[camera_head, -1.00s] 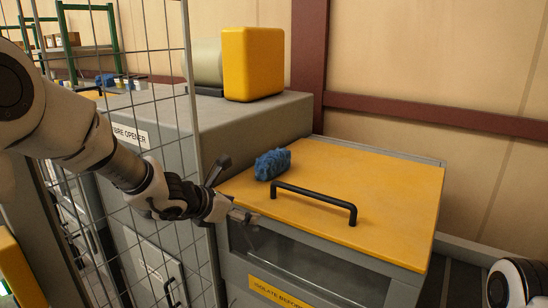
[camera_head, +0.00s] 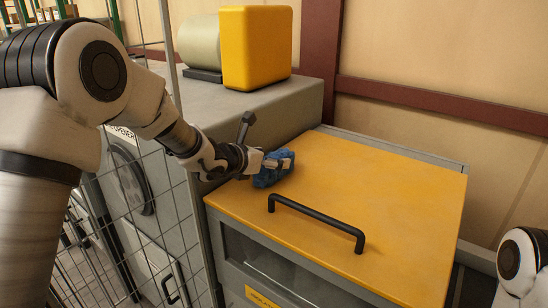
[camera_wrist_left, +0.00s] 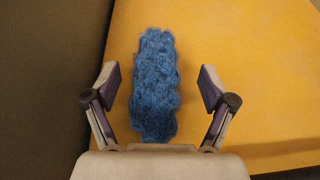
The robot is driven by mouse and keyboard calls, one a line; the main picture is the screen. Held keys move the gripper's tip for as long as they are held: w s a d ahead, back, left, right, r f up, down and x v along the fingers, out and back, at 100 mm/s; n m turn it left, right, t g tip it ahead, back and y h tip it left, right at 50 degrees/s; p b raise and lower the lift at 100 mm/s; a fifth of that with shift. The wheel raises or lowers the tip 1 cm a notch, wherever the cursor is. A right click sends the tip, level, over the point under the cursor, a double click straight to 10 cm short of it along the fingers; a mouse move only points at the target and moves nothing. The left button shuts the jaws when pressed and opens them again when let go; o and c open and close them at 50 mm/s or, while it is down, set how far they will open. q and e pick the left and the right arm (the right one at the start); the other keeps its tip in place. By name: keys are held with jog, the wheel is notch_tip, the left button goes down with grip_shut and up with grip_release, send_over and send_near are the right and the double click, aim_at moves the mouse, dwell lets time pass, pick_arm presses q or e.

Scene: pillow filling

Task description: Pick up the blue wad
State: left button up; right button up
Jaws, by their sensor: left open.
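The blue wad (camera_head: 268,178) is a fuzzy, elongated lump lying on the yellow lid (camera_head: 370,195) near its left edge. In the left wrist view the blue wad (camera_wrist_left: 154,85) lies lengthwise between the two fingers. My left gripper (camera_head: 280,163) reaches in from the left and is at the wad, covering part of it in the head view. In the left wrist view the left gripper (camera_wrist_left: 160,90) is open, with a gap between each finger and the wad. My right gripper is not in view.
A black handle (camera_head: 316,219) stands up from the lid's front, right of the wad. A grey machine (camera_head: 240,110) with a yellow block (camera_head: 256,48) on top rises behind. A wire mesh fence (camera_head: 170,190) stands at the left. The lid's right side is clear.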

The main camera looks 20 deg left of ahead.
pick_arm(q)
jog(key=w, duration=0.1)
jog(key=w+f, duration=0.1)
jog(key=w, duration=0.1)
jog(key=shift+d+f, duration=0.25)
jog(key=shift+f, duration=0.05)
jog(key=shift+s+r, duration=0.15)
jog(key=shift+s, duration=0.1)
jog(key=shift+c, duration=0.7)
jog(key=shift+s+r, duration=0.15)
jog(key=shift+s, duration=0.1)
jog(key=c, duration=0.6)
jog(key=shift+s+r, duration=0.1)
jog(key=shift+s, duration=0.05)
jog(key=c, duration=0.6)
jog(key=shift+o, duration=0.2)
jog(key=shift+w, duration=0.2)
